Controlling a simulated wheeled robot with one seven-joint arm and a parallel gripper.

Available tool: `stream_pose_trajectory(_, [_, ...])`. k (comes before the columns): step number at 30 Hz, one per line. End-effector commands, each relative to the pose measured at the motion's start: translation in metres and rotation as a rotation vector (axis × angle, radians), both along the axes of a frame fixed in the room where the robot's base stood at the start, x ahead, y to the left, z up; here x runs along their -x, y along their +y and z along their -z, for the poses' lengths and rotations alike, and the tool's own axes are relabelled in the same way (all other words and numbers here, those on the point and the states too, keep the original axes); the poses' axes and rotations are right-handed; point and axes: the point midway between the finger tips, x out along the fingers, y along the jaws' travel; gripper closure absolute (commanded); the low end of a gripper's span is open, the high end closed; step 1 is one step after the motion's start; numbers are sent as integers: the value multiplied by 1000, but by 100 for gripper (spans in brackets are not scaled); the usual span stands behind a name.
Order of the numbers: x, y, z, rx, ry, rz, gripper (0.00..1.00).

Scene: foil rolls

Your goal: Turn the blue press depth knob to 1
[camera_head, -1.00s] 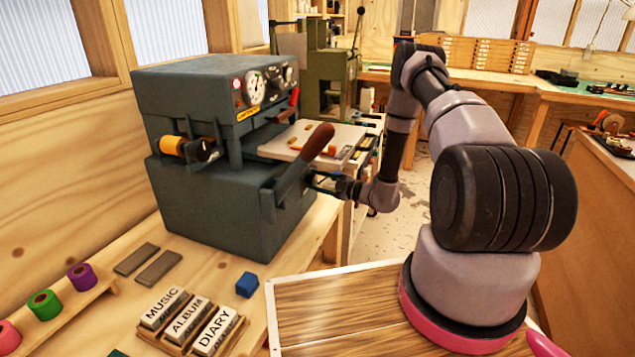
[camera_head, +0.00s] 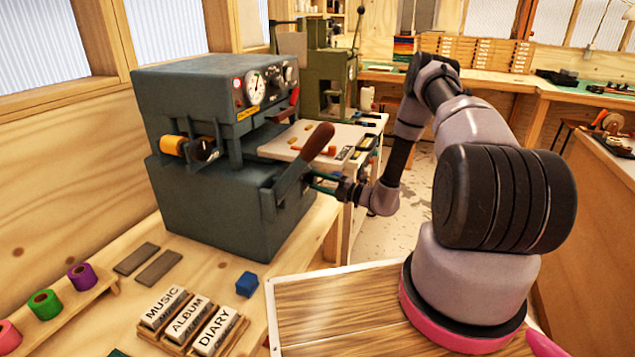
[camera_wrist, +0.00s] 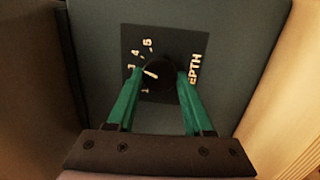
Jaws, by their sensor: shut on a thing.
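The blue-grey press (camera_head: 215,95) stands on the bench at left in the head view. Its depth dial is a black plate (camera_wrist: 180,45) in the wrist view, with pale numerals along its left side and the word DEPTH, partly covered, on the right. The round black depth knob (camera_wrist: 158,75) is at the dial's middle, with a pale slanted pointer mark. The numeral 1 is at the lower left; I cannot tell exactly which number the mark meets. My gripper (camera_wrist: 161,76) has its green fingers shut on the knob from both sides. In the head view, the press lever partly hides the fingers.
The brown-handled lever (camera_head: 317,142) juts out near my gripper. Type blocks in a holder (camera_head: 225,340), a blue block (camera_head: 247,284), grey bars (camera_head: 158,268) and coloured foil rolls (camera_head: 82,276) lie on the front bench. A green machine (camera_head: 325,75) stands behind.

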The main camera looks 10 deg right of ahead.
Motion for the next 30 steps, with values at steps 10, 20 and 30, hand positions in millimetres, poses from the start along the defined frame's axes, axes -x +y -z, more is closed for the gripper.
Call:
stream_pose_trajectory(10, [0, -1, 2, 184, -270, 0, 100])
stream_pose_trajectory(20, [-1, -2, 3, 358, -532, -1, 100])
stream_pose_trajectory(30, [-2, -3, 4, 537, -799, -1, 100])
